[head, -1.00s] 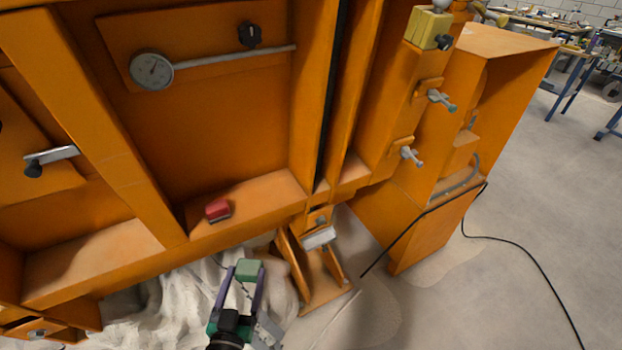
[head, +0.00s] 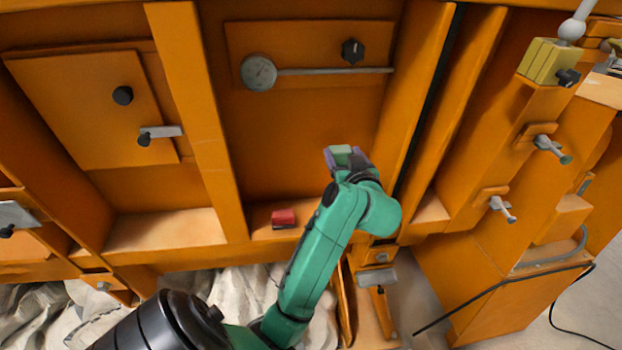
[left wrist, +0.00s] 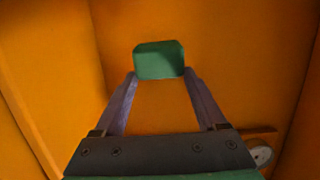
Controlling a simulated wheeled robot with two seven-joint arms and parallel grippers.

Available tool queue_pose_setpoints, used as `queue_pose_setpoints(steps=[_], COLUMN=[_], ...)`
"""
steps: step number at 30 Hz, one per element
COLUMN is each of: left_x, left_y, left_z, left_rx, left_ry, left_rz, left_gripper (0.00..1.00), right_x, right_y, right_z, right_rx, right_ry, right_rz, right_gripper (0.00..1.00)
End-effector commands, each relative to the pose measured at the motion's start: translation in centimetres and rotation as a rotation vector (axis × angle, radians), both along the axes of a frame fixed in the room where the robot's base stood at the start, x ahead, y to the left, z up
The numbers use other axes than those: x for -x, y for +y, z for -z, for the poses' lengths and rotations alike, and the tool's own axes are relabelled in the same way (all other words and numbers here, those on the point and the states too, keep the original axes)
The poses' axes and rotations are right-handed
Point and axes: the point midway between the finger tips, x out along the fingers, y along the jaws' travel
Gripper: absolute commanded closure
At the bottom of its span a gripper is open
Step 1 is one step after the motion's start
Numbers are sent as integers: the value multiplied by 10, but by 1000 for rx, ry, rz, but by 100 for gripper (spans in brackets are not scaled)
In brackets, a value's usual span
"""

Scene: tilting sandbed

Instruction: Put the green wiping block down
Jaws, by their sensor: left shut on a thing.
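The green wiping block (head: 341,150) is held at the tips of my left gripper (head: 346,158), in front of the orange recessed panel in the head view. In the left wrist view the block (left wrist: 159,60) sits between the two purple fingers of the gripper (left wrist: 159,78), which is shut on it. Orange surfaces lie behind it; I cannot tell how far it is from them. My green left arm hides part of the orange ledge (head: 262,234) below. My right gripper is not in view.
A red block (head: 284,218) lies on the ledge left of my arm. A dial gauge (head: 259,72) with a rod and a black knob (head: 352,50) are on the panel above. Clamps with handles (head: 551,148) stick out at the right. Pale cloth (head: 50,310) lies below.

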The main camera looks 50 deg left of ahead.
Motion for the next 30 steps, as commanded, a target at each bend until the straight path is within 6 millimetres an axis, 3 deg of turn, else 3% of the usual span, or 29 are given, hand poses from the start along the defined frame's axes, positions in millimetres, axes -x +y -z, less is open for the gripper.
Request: queue_pose_setpoints(steps=[1, 6, 11, 15, 24, 30], left_x=[-3, -9, -11, -11, -11, -11], left_y=[4, 15, 19, 18, 18, 18], left_z=[35, 71, 87, 119, 170, 172], left_rx=[-4, 1, 8, 8, 9, 7], left_ry=[-1, 0, 6, 7, 4, 2], left_rz=[0, -1, -2, -1, -1, -1], left_gripper=[88, 88, 88, 88, 88, 88], right_x=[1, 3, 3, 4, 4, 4], right_y=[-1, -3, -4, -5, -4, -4], right_z=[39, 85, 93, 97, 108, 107], right_rx=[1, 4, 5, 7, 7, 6], right_ry=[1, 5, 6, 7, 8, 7], right_rz=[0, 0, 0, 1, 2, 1], right_gripper=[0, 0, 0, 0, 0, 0])
